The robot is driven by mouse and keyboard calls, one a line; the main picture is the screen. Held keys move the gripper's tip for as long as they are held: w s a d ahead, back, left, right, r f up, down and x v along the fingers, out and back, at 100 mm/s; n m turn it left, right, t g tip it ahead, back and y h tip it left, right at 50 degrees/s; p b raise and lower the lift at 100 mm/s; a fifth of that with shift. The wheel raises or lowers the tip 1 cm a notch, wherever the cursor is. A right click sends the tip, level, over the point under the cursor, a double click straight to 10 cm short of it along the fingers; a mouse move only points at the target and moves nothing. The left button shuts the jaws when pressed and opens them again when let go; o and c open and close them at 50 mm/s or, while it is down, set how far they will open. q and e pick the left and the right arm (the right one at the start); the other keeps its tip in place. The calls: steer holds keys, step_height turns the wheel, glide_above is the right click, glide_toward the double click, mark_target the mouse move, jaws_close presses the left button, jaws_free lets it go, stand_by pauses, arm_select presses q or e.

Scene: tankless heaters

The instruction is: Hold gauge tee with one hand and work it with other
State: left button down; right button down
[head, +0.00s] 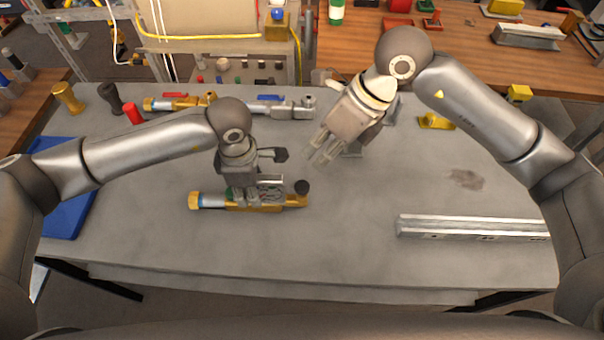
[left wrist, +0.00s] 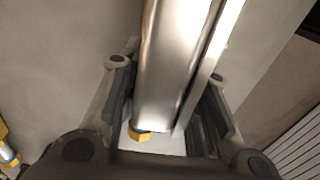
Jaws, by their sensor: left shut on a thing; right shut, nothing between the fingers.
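The gauge tee (head: 292,201) is a brass body lying on the grey bench, with a black round cap at its right end and a blue-banded brass hex end (head: 200,202) at its left. My left gripper (head: 252,196) comes down over its middle and is shut on it, hiding part of it. In the left wrist view a long silvery part (left wrist: 175,70) runs between the fingers, with a brass hex piece (left wrist: 140,133) at its lower end. My right gripper (head: 320,156) is shut and empty, above the bench, up and to the right of the tee, apart from it.
Behind are a red-handled valve assembly (head: 178,103) and a blue-handled one (head: 270,106). A metal rail (head: 470,227) lies at right, a yellow block (head: 436,122) at back right. A blue mat (head: 72,215) is at left. The bench's middle right is clear.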

steer(key=d+m+y, duration=0.1)
steer(key=m, duration=0.9)
steer(key=d+r+m+y, duration=0.1)
steer(key=d+m, duration=0.1)
steer(key=m, duration=0.8)
steer(key=d+r+m+t+y, duration=0.1)
steer(key=m, duration=0.9)
steer(key=shift+s+d+r+y, duration=0.1)
steer(key=shift+d+r+y, duration=0.15)
steer(key=shift+y, duration=0.05)
glide_above(304, 186)
step_height(304, 186, down, 7)
steer(key=shift+r, duration=0.1)
step_height(304, 186, down, 4)
steer(key=shift+r, duration=0.25)
steer(key=shift+f, duration=0.4)
